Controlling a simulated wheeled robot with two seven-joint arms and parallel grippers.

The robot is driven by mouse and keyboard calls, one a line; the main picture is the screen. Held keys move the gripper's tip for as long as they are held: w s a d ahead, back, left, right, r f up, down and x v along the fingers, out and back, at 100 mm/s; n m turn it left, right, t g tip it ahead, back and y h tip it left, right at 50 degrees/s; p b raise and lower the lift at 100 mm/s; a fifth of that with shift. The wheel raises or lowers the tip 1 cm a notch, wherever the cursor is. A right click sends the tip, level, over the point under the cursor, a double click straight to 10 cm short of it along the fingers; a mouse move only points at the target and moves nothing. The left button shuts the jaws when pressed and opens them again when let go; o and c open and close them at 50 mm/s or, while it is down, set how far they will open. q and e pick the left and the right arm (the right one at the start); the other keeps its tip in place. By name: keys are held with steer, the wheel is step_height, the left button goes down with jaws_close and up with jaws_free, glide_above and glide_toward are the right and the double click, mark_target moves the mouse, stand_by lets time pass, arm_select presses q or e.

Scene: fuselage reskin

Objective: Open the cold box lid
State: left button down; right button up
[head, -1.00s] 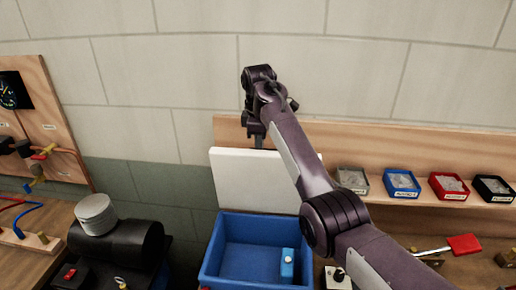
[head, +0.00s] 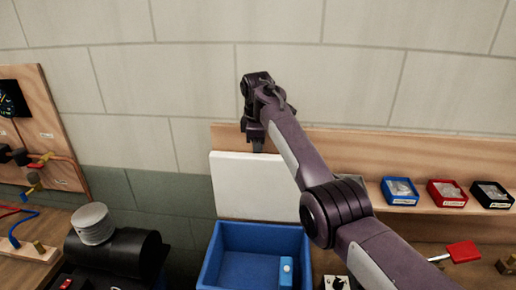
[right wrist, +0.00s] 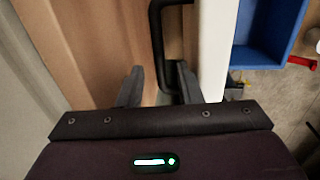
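The cold box (head: 209,262) is a blue open-topped bin at the bottom middle of the head view. Its white lid (head: 250,187) stands upright at the box's back edge, so the box is open. A small blue-and-white item lies inside. My right gripper (head: 257,146) is at the lid's top edge, its fingertips partly hidden behind the lid. In the right wrist view, the fingers (right wrist: 158,82) are apart on either side of the black lid handle (right wrist: 157,40), with a visible gap. The lid's white edge (right wrist: 214,50) is just right of them. My left gripper is out of view.
A wooden shelf (head: 330,140) with small part bins (head: 400,190) runs behind my right arm. A red-handled tool (head: 463,252) lies at right. The tiled wall is close behind.

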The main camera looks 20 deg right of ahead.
steer(key=shift+r, duration=0.2)
step_height(320, 180, up, 7)
steer(key=b, duration=0.2)
steer(key=shift+s+a+r+b, duration=0.2)
steer(key=shift+s+b, duration=0.2)
steer(key=shift+s, duration=0.05)
